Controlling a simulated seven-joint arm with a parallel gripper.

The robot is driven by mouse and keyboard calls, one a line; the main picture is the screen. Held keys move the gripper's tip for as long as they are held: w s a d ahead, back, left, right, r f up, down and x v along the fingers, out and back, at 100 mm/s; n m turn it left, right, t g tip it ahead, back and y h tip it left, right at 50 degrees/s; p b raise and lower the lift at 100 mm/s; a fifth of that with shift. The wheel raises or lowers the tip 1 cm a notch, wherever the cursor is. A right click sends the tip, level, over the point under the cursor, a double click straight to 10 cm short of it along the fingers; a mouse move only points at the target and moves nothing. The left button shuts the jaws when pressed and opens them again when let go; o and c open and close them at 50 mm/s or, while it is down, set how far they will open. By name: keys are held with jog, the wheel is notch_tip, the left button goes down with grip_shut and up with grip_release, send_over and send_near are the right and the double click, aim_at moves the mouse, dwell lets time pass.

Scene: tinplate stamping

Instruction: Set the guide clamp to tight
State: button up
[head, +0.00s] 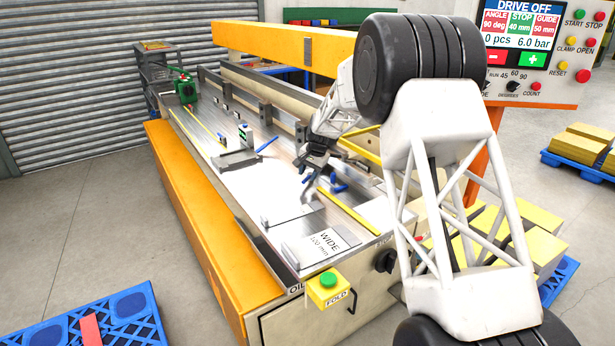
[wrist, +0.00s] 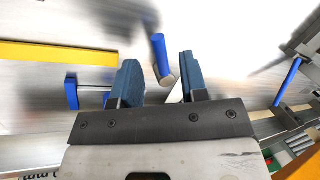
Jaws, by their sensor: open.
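My gripper (head: 314,172) is low over the steel bed of the machine. In the wrist view its two dark blue fingers (wrist: 157,78) are apart. A second blue lever (head: 267,144) stands farther left on the bed; a blue lever also shows at right in the wrist view (wrist: 289,82). No label shows which lever is the guide clamp.
A flat plate marked WIDE (head: 318,243) lies at the bed's near end. A yellow strip (head: 347,215) runs along the bed near the gripper. A green FOLD button (head: 328,280) is at the front. The control panel (head: 530,45) reads DRIVE OFF and GUIDE 50 mm.

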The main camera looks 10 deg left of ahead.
aim_at(313, 187)
jog(key=v, duration=0.6)
jog(key=shift+r, duration=0.1)
dwell(0.3)
jog(key=s+d+r+n+t+h, duration=0.1)
jog(key=s+d+r, duration=0.7)
jog(key=s+d, duration=0.5)
jog(key=s+d+r, duration=0.8)
jog(key=s+d, duration=0.2)
jog(key=s, duration=0.5)
jog(key=s+d+f, duration=0.1)
jog(key=s+d, duration=0.3)
jog(key=s, duration=0.8)
jog(key=s+d+f+n+h, duration=0.1)
jog(key=s+d, duration=0.4)
jog(key=s, duration=0.6)
jog(key=s+d+f+h, duration=0.1)
jog(key=s+d+f, duration=0.2)
jog(key=s, duration=0.9)
jog(key=shift+s+d+n+t, duration=0.3)
jog(key=shift+d+t, duration=0.1)
jog(key=shift+d, duration=0.5)
